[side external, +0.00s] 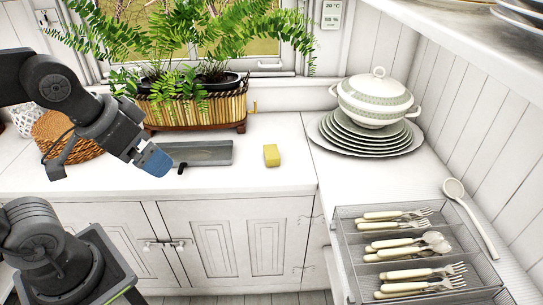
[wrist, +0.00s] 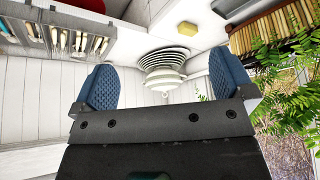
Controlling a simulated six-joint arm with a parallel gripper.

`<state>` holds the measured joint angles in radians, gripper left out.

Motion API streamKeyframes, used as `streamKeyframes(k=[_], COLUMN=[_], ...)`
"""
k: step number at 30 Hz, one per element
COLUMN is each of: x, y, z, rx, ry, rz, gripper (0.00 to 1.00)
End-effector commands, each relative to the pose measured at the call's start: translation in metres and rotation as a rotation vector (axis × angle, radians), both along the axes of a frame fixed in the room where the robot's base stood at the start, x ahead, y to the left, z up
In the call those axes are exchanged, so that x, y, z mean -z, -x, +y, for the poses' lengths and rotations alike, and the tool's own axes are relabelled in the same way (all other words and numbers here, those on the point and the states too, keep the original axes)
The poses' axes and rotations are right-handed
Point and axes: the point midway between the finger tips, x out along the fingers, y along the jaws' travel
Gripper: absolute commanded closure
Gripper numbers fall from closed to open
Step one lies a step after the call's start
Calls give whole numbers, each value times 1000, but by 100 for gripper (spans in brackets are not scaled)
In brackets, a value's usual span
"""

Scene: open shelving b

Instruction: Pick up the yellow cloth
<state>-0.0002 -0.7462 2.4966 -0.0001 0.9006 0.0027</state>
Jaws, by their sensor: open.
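The yellow cloth (side external: 271,155) shows as a small, thick yellow block lying on the white counter, left of the corner, in the side view. It also shows near the top of the wrist view (wrist: 187,28), apart from my fingers. My gripper (side external: 153,161) has blue fingertips and hangs over the left part of the counter, left of the cloth with a grey tray between them. In the wrist view my gripper (wrist: 164,82) has its two blue fingers wide apart with nothing between them.
The shallow grey tray (side external: 212,153) lies between my gripper and the cloth. A fern planter (side external: 197,108) stands behind it. Stacked plates (side external: 365,146) with a tureen (side external: 375,97) stand right of the cloth. A cutlery organizer (side external: 345,240) and ladle (side external: 470,215) are at right. The counter around the cloth is clear.

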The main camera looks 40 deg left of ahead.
Motion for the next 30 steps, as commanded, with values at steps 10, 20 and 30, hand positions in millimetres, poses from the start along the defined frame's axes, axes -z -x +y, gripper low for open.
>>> streamKeyframes(k=[10, 20, 30], x=[-32, -17, 72], y=[-89, -223, -342], z=[9, 34, 72], rx=[126, 324, 536], ry=[-54, -103, -119], rz=[89, 196, 287], gripper=[0, 0, 0])
